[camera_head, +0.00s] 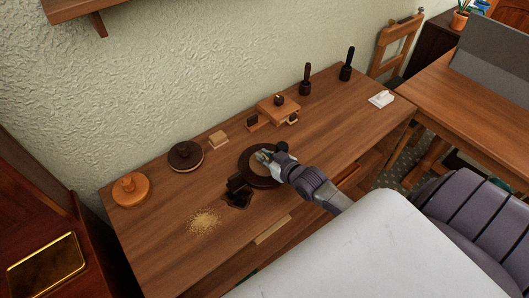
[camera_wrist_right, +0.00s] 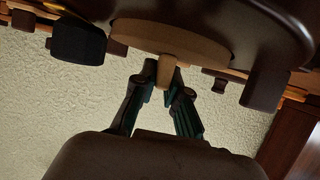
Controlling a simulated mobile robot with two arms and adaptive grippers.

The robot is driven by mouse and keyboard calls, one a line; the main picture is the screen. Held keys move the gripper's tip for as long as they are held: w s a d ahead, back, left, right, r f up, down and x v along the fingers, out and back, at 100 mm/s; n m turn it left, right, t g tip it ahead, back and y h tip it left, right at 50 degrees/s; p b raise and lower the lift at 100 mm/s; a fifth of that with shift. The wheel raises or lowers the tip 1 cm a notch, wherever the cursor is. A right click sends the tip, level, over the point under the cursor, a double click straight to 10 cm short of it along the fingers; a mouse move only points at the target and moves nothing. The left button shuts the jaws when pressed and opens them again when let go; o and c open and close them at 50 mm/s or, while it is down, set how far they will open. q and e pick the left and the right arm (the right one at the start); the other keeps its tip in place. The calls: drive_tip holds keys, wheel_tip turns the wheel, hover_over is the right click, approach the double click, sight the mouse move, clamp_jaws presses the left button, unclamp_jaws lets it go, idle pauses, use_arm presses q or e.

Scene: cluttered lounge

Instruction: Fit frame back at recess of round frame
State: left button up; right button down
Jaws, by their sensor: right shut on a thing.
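The round frame (camera_head: 246,168) is a dark brown disc lying on the wooden workbench in the head view. The frame back (camera_head: 257,165) is a lighter tan disc over the middle of it, partly hidden by my right gripper (camera_head: 266,155). In the right wrist view the frame back (camera_wrist_right: 200,43) has a short peg knob, and my right gripper (camera_wrist_right: 165,85) is shut on that knob. The dark round frame (camera_wrist_right: 262,25) shows right behind the tan disc. I cannot tell whether the disc sits in the recess or just above it. My left gripper is out of view.
Dark blocks (camera_head: 238,188) stand close to the round frame's left. A sawdust pile (camera_head: 203,222), an orange knobbed disc (camera_head: 131,190) and a dark knobbed disc (camera_head: 186,157) lie further left. A wooden box (camera_head: 279,109) and dark-handled tools (camera_head: 346,66) stand behind. The bench's front right is clear.

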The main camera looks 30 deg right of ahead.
drive_tip(key=shift+f+b, duration=0.3)
drive_tip(key=shift+f, duration=0.2)
drive_tip(key=c, duration=1.1)
unclamp_jaws()
drive_tip(key=v, duration=1.2)
